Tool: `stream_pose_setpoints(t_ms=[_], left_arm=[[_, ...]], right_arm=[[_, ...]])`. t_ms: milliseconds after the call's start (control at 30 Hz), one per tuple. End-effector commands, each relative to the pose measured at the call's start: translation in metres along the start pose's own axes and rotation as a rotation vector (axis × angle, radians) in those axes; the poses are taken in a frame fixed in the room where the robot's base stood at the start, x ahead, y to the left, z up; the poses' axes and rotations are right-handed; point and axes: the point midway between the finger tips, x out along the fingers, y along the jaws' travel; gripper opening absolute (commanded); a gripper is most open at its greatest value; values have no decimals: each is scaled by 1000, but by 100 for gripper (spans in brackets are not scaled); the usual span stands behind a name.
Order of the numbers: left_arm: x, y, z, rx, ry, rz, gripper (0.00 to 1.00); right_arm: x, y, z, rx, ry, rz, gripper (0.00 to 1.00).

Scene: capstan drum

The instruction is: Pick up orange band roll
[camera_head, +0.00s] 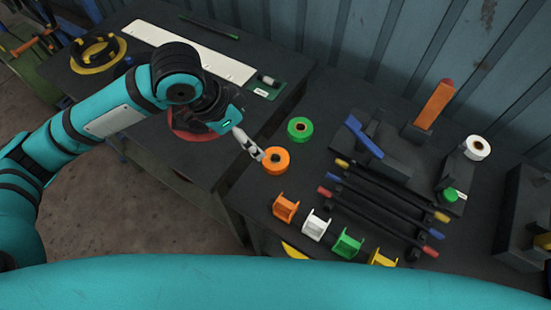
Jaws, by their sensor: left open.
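The orange band roll (276,161) lies flat on the dark table, near its left edge. My left gripper (258,153) reaches in from the left with its fingers pointing at the roll. The fingertips are at the roll's upper left side. The gripper is open; I cannot tell whether the fingers touch the roll. My right gripper does not show.
A green roll (300,129) lies just behind the orange one. Orange (286,207), white (316,225) and green (347,242) holders stand in front. Several dark rods with coloured ends (385,205) lie to the right. A white roll (477,148) stands farther right.

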Motion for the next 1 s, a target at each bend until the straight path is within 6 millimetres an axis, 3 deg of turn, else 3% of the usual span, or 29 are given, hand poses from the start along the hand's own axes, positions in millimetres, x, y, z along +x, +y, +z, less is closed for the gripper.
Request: stream_pose_setpoints(t_ms=[400,767,1000], left_arm=[[88,2,0,0,-2,4,91],[120,4,-3,1,-1,3,91],[155,6,-5,1,0,1,91]], right_arm=[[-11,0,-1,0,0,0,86],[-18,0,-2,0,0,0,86],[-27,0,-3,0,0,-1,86]])
